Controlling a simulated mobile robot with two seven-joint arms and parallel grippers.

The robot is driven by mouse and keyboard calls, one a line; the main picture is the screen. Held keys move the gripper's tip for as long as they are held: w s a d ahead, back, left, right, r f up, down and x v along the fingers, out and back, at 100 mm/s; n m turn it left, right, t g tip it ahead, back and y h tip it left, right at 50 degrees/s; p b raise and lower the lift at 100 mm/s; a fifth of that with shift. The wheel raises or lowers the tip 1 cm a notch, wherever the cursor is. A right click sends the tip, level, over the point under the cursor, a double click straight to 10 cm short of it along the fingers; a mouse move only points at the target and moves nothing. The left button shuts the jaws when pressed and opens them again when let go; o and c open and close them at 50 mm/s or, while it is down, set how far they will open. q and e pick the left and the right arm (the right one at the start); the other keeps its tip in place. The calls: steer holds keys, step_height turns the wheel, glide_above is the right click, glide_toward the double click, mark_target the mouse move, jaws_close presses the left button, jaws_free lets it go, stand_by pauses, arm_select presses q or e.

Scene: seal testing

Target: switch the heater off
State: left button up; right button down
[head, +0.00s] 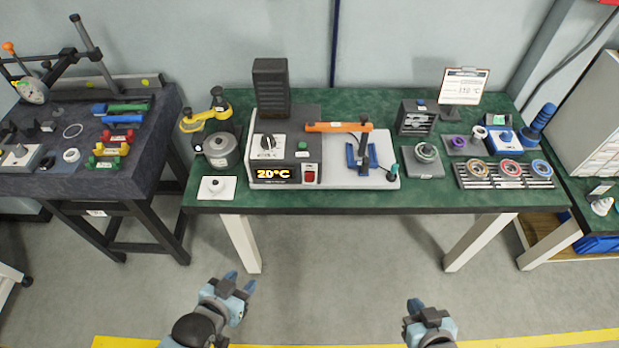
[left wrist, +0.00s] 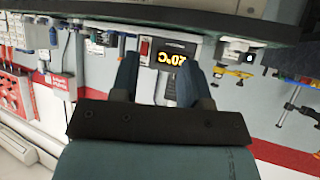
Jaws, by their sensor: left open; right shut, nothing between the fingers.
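The heater (head: 285,140) is a grey box with a black front on the green table. Its lit display (head: 273,173) reads 20°C in yellow. A red switch (head: 310,175) sits at the right of the display, and a white dial (head: 268,143) and green button are above. The display (left wrist: 173,58) and red switch (left wrist: 145,47) also show upside down in the left wrist view. My left gripper (head: 239,283) is open and empty, in front of and below the table edge. My right gripper (head: 415,306) is shut and empty, further right, also away from the table.
A white plate with an orange-handled lever (head: 338,127) stands right of the heater. A grey pot (head: 221,150) stands left of it. Ring trays (head: 508,172) and a clipboard (head: 464,86) are further right. Floor between grippers and table is clear.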

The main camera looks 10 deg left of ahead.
arm_select(q)
jaws_close()
stand_by(1.5)
